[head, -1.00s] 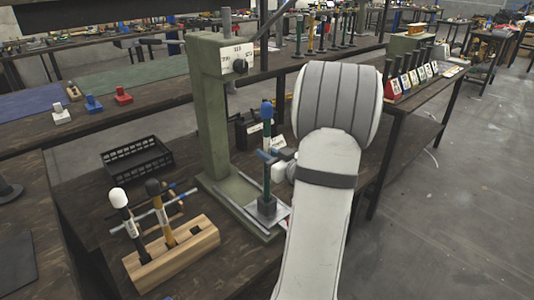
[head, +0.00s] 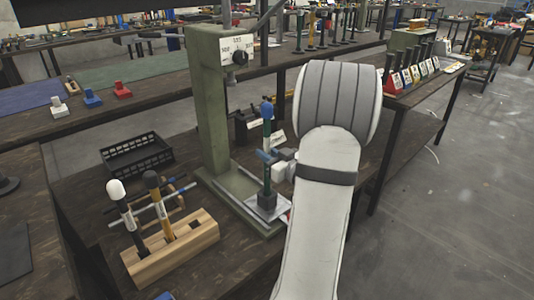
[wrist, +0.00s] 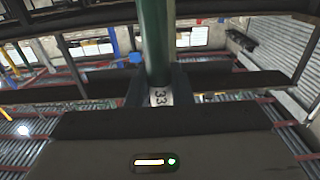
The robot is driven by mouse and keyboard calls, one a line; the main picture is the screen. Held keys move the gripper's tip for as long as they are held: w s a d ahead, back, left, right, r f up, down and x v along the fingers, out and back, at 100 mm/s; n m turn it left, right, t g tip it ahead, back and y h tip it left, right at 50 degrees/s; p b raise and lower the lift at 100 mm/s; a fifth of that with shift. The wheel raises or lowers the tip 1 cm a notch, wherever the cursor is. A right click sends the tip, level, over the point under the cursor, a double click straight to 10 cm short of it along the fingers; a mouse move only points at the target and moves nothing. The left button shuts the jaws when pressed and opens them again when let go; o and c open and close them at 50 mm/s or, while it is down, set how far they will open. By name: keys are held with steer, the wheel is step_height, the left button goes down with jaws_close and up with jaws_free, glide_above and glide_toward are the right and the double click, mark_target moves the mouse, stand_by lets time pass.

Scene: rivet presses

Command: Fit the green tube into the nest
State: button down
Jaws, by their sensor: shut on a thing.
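The green tube (head: 267,131) has a blue top and stands upright in the head view, under the green press. My gripper (head: 268,157) is shut on it from the right, partly hidden behind my arm. In the wrist view, the tube (wrist: 154,40) stands between the fingers of my gripper (wrist: 158,84), above a white label reading 33.
The press column (head: 209,105) rises just left of the tube. A wooden rack (head: 205,234) holding two hammers stands at front left, and a black crate (head: 137,156) lies behind it.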

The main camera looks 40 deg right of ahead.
steer(key=shift+f+b, duration=0.35)
steer(key=shift+f, duration=0.1)
steer(key=c, duration=1.2)
jaws_free()
steer(key=s+p, duration=0.1)
steer(key=s, duration=0.6)
steer(key=shift+s+d+p, duration=0.25)
steer(key=shift+s+p, duration=0.1)
steer(key=shift+s, duration=0.05)
